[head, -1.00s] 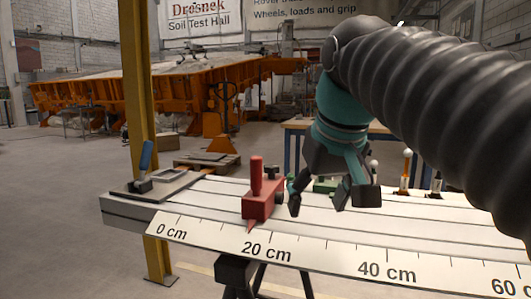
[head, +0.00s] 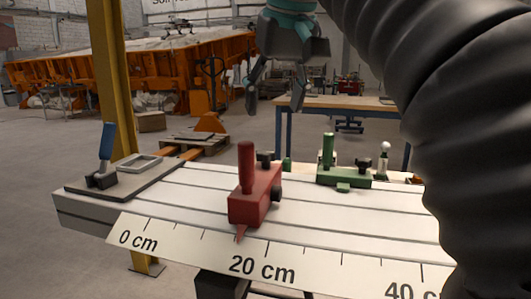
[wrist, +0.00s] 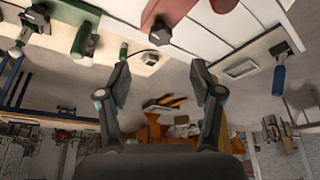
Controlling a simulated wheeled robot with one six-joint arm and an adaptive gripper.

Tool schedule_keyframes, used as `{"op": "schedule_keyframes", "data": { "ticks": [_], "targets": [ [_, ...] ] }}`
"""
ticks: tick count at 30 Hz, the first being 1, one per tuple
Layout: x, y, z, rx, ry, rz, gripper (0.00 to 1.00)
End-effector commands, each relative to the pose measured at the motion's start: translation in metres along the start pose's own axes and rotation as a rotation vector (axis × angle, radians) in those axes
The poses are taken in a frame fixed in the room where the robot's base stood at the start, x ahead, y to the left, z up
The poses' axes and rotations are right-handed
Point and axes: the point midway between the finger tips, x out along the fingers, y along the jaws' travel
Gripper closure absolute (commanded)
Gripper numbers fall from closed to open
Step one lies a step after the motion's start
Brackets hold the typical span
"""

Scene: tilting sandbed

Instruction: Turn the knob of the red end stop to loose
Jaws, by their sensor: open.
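The red end stop (head: 255,205) sits on the white slotted board, its pointer just short of the 20 cm mark. In the wrist view the red end stop (wrist: 178,12) is at the top edge, cut off, with a black knob (wrist: 160,33) facing the camera. My gripper (head: 276,100) is open and empty, above and behind the stop, apart from it. In the wrist view its fingers (wrist: 160,78) have nothing between them.
A green stop (head: 343,178) and a white-topped post (head: 383,160) stand to the right on the board. A blue-handled lever (head: 106,145) is on the left end plate. A scale strip (head: 205,252) runs along the front. My arm hides the board's right part.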

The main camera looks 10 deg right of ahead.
Motion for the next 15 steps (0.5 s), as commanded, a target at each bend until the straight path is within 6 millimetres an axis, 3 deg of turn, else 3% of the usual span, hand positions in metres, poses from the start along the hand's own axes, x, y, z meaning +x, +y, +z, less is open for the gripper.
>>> {"op": "schedule_keyframes", "data": {
  "ticks": [1, 6, 15],
  "targets": [
    [0.014, 0.0, 0.003, 0.0, -0.003, 0.0, 0.34],
    [0.046, -0.001, 0.002, -0.001, -0.003, -0.001, 0.34],
    [0.085, -0.002, 0.001, -0.004, -0.001, -0.002, 0.34]
  ]
}}
